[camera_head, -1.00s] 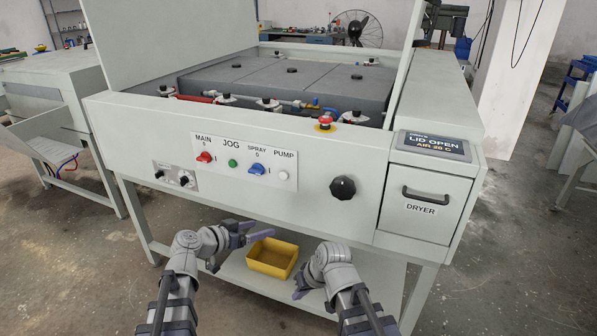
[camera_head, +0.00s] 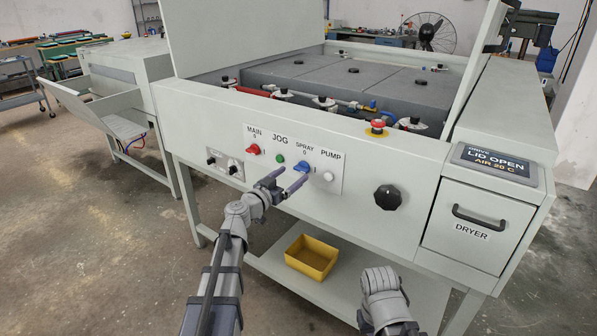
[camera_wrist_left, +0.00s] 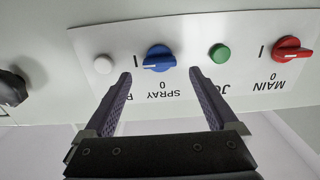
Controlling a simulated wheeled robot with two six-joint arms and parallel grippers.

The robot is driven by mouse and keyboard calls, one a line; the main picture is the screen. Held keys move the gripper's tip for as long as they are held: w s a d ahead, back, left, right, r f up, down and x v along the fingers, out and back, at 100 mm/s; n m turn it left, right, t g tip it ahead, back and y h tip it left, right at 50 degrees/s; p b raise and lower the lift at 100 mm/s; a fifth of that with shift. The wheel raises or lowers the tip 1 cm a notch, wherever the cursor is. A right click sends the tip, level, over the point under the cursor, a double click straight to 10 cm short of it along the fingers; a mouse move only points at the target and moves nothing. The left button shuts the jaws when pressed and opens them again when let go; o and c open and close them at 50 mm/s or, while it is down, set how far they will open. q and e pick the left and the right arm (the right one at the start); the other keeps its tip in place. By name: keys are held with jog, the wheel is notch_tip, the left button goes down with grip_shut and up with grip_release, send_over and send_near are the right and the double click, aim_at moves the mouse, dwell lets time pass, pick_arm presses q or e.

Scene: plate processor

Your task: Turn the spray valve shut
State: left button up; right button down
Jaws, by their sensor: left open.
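The blue spray knob (camera_head: 302,167) sits on the white control panel, under the label SPRAY and the 0 mark. In the left wrist view, which shows the panel upside down, the blue knob (camera_wrist_left: 158,58) has its white line toward the I mark. My left gripper (camera_head: 296,175) is open in front of the panel, just below the knob. In the left wrist view its fingertips (camera_wrist_left: 161,75) are on either side of the knob's lower part in the picture, seemingly short of it. My right arm is low at the front; its fingers cannot be made out.
The red main knob (camera_head: 253,149), green jog button (camera_head: 280,159) and white pump button (camera_head: 328,177) share the panel. A black round knob (camera_head: 388,197) is to the right. A yellow bin (camera_head: 311,257) rests on the lower shelf. A small blue part (camera_head: 373,104) shows among the pipes inside the machine.

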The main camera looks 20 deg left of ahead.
aim_at(299, 170)
pick_arm(q)
jog(key=x, duration=0.4)
jog(key=shift+c, duration=0.4)
jog(key=c, duration=1.3)
